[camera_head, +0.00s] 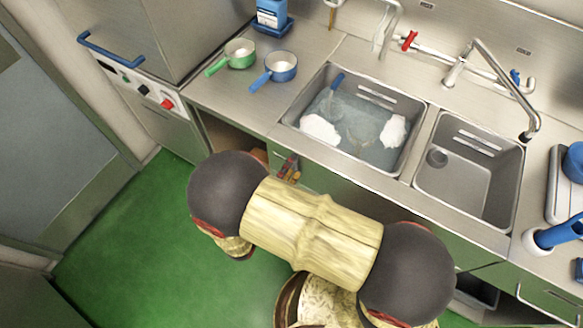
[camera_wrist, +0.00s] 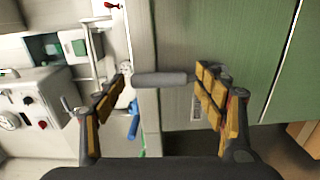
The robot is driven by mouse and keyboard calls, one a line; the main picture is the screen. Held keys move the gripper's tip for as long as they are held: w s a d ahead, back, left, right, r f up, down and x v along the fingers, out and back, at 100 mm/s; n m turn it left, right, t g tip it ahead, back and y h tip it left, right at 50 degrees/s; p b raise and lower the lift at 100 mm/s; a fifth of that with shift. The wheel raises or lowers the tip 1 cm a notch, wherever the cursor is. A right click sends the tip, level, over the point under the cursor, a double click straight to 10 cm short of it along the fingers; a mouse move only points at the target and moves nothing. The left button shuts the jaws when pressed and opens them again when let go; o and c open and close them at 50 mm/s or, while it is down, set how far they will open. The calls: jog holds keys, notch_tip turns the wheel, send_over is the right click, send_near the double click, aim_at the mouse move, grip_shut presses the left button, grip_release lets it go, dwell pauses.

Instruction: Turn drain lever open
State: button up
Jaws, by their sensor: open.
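A grey rounded bar (camera_wrist: 160,79), which looks like the drain lever, lies across the picture in the wrist view, in front of the counter edge and green cabinet front. My gripper (camera_wrist: 162,76) is open, with one yellow-padded finger near each end of the bar. I cannot tell whether either finger touches it. In the head view my gripper (camera_head: 289,168) is at the cabinet front below the left sink (camera_head: 290,117), largely hidden by my arm. The lever cannot be made out there. The left sink holds water and two whitish lumps.
An empty right sink (camera_head: 455,180) adjoins the left one. A green pan (camera_head: 238,53) and a blue pan (camera_head: 281,66) stand on the counter to the left. A tap (camera_head: 490,75) rises behind the sinks. The green floor (camera_head: 150,240) is clear at left.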

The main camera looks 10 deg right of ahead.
jog(key=v, duration=1.2)
dwell(0.3)
